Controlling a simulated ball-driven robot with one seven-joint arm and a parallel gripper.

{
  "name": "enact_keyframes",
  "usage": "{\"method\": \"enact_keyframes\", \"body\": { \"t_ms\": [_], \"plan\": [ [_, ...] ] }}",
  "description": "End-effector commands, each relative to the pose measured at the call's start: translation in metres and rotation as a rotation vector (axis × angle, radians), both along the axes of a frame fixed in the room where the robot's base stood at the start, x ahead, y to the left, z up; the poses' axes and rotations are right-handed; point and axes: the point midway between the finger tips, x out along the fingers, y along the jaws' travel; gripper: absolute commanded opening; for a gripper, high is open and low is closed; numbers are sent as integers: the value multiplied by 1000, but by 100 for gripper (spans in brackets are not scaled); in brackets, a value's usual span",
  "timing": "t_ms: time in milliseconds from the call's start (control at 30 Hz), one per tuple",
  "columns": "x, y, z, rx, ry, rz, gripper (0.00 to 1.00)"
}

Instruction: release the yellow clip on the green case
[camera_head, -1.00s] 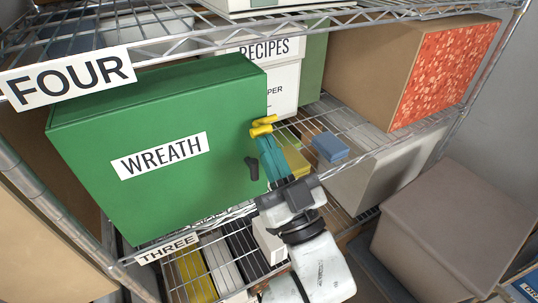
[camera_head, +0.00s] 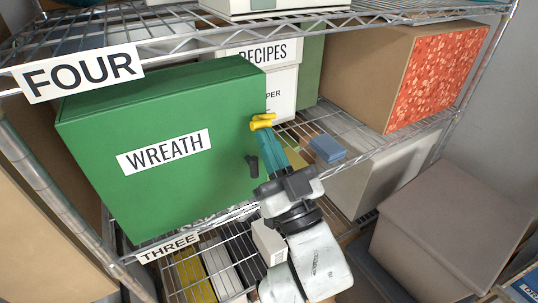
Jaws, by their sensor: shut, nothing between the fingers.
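The green case (camera_head: 180,105), labelled WREATH, stands upright on the wire shelf. The yellow clip (camera_head: 262,122) sits at the upper part of its right edge. A dark clip (camera_head: 252,166) is lower on the same edge. My gripper (camera_head: 264,133) has teal fingers, shut and empty, with their tips just below the yellow clip. I cannot tell whether they touch it. The fingers hide part of the shelf behind them.
A white RECIPES box (camera_head: 285,75) stands behind the case. A blue box (camera_head: 326,147) lies on the shelf to the right of my gripper. A brown box with a red front (camera_head: 440,75) is farther right. Wire shelf (camera_head: 200,45) runs above.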

Motion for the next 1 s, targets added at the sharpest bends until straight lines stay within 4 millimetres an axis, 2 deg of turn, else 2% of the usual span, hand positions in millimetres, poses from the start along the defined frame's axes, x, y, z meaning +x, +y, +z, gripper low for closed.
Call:
{"method": "enact_keyframes", "body": {
  "t_ms": [233,1000],
  "plan": [
    [11,6,-3,60,37,1,0],
    [6,3,7,323,222,7,0]
  ]
}}
